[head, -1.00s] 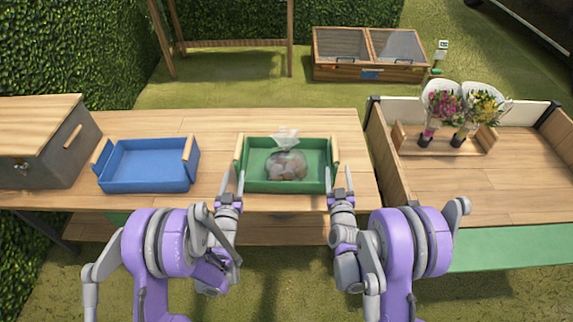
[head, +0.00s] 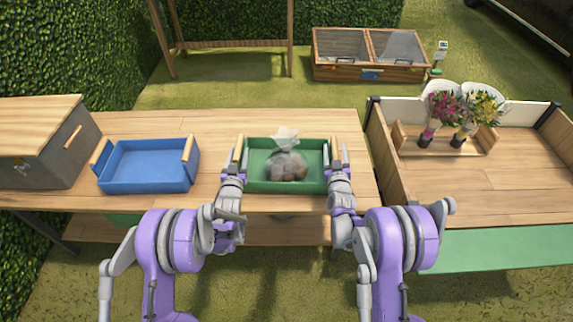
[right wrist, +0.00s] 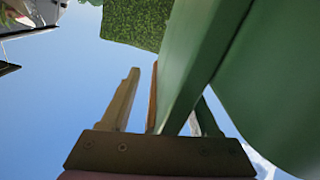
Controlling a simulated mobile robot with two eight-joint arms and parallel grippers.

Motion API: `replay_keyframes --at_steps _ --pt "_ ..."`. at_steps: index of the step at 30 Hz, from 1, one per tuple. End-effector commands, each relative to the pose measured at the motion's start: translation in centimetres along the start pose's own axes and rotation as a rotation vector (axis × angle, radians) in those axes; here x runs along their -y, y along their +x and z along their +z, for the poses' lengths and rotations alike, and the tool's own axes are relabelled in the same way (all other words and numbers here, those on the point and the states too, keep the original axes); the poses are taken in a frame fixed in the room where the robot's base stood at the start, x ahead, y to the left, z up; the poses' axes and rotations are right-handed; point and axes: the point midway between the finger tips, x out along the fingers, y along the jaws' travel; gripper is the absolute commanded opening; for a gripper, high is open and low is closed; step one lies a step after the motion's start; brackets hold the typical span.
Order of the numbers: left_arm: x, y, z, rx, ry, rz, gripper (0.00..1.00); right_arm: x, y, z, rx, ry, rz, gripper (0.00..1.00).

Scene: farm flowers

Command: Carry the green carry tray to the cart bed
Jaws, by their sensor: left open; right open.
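The green carry tray (head: 287,187) sits on the wooden table, with a clear bag of brown lumps (head: 287,167) in it. It has a wooden handle at each end. My left gripper (head: 238,160) is open at the tray's left handle. My right gripper (head: 339,160) is open at the right handle. In the right wrist view the open right gripper (right wrist: 165,110) has the green tray wall (right wrist: 195,65) close by, with a wooden strip between its fingers; contact cannot be told. The cart bed (head: 500,190) is at the right, beside the table.
A blue tray (head: 148,168) and a grey box with a wooden lid (head: 45,145) stand to the left on the table (head: 215,130). In the cart bed, a wooden holder (head: 455,146) with two bouquets stands at the back left; the front is bare. The cart's side wall (head: 386,160) borders the table.

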Motion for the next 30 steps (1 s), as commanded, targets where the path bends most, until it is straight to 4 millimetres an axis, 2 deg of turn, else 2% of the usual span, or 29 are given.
replay_keyframes --at_steps 7,8,15,16,18,30 --pt "-0.01 0.05 0.01 0.0 0.0 0.0 0.5 -0.02 0.04 0.0 0.0 0.0 0.0 0.62" --pt "-0.01 0.04 0.0 0.0 0.0 0.0 0.46 -0.01 0.04 0.0 0.0 0.0 0.0 0.58" --pt "-0.01 0.03 0.0 0.0 0.0 0.0 0.03 -0.01 0.02 0.0 0.0 0.0 0.0 0.15" --pt "-0.01 0.03 0.0 0.0 0.0 0.0 0.0 -0.01 0.02 0.0 0.0 0.0 0.0 0.1" --pt "0.0 0.03 0.0 0.0 0.0 0.0 0.0 -0.01 0.02 0.0 0.0 0.0 0.0 0.0" --pt "0.01 0.02 0.01 0.0 0.0 0.0 0.0 -0.01 0.01 0.01 0.0 0.0 0.0 0.0"
